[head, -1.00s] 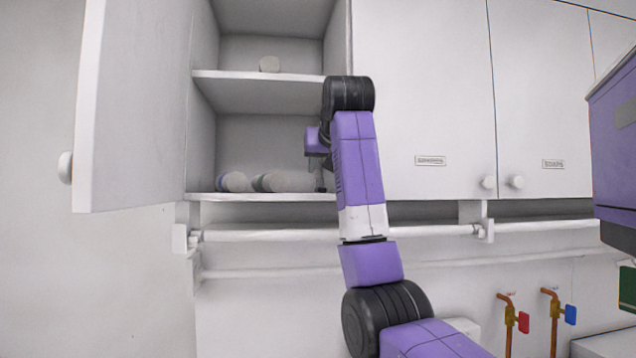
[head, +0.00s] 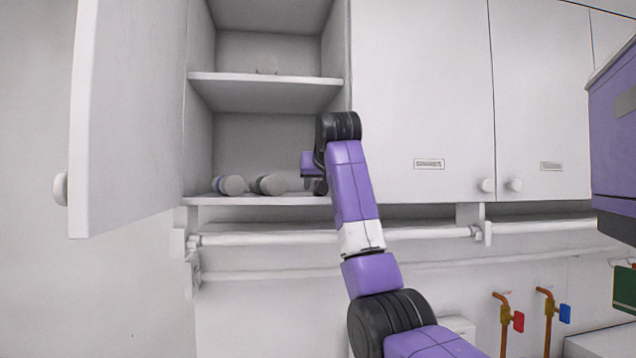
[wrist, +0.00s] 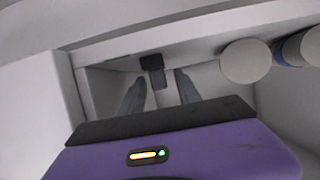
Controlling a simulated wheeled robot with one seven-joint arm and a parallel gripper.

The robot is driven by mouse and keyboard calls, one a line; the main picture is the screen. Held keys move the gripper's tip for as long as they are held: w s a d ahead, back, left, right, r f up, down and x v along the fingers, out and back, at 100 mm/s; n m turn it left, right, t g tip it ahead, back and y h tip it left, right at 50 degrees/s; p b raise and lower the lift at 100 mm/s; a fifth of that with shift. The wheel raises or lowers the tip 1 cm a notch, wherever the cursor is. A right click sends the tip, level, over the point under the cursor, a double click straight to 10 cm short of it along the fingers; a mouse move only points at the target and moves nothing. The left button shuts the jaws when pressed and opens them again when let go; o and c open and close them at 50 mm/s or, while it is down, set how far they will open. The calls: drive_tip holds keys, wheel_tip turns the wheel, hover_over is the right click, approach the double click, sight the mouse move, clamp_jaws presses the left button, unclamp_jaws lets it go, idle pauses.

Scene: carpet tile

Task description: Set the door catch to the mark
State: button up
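The open cabinet door (head: 125,110) stands at the left of the head view, with a round white knob (head: 61,188) at its outer edge. My gripper (head: 312,185) is inside the cabinet, low at its right, largely hidden behind my wrist in that view. In the wrist view its two grey fingers (wrist: 160,88) are apart. A small dark block (wrist: 152,62) with a narrower piece below shows between and beyond the fingers. It may be the door catch, but I cannot tell, nor whether the fingers touch it. I cannot make out a mark.
The cabinet's middle shelf (head: 265,92) is above my gripper. Cylindrical items, one being a grey roll (head: 268,185), lie on the bottom shelf to its left. Closed doors (head: 420,90) are to the right. A purple box (head: 612,130) hangs at far right; pipes with red and blue handles are below.

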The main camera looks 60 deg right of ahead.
clamp_jaws()
drive_tip(key=shift+s, duration=0.1)
idle(1.2)
